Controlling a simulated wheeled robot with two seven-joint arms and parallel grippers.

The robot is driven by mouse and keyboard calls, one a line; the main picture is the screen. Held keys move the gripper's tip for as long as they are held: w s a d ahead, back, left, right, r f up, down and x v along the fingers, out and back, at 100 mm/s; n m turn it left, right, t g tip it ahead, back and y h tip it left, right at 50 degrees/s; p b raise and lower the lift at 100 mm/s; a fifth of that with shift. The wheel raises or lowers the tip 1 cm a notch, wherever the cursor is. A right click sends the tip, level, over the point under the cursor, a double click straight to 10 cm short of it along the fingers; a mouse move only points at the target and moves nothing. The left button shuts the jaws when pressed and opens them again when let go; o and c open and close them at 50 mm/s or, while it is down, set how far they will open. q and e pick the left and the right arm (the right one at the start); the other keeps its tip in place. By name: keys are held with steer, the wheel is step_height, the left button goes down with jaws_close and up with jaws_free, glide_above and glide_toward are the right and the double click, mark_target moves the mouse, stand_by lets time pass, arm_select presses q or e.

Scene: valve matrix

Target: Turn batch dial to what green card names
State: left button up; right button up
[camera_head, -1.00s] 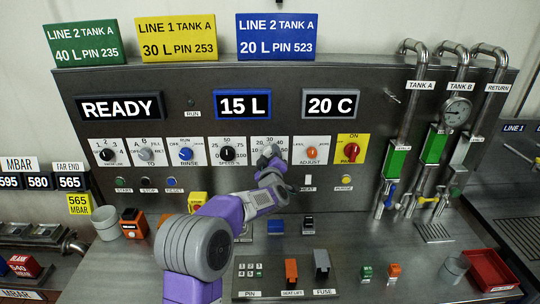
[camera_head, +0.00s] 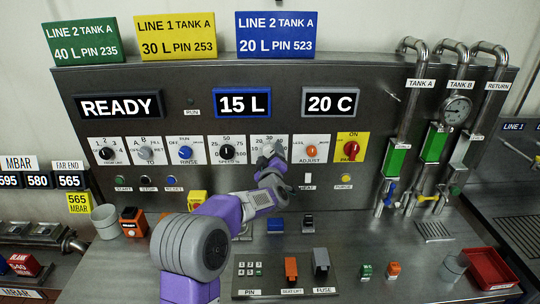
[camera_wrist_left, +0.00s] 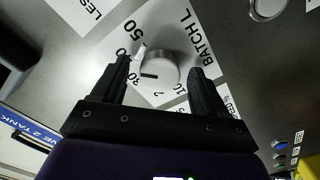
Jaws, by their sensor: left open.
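The green card (camera_head: 83,41) stands at the top left of the panel and reads LINE 2 TANK A, 40 L, PIN 235. The batch dial (camera_wrist_left: 158,72) is a round pale knob on a white plate marked BATCH L, with a short black mark on its face. Its plate numbers are partly hidden by my fingers. My left gripper (camera_wrist_left: 160,70) is open, with one dark finger on each side of the dial; I cannot tell if they touch it. In the head view my left gripper (camera_head: 271,156) covers the dial. The blue-framed display (camera_head: 243,104) reads 15 L.
A yellow card (camera_head: 177,37) and a blue card (camera_head: 277,36) stand beside the green one. The black speed dial (camera_head: 227,152) and the orange adjust dial (camera_head: 311,151) flank the batch dial closely. Buttons sit below, and small boxes stand on the steel bench.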

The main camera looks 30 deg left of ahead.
arm_select(q)
steer(key=v, duration=0.6)
steer(key=shift+s, duration=0.3)
steer(key=shift+d, duration=0.15)
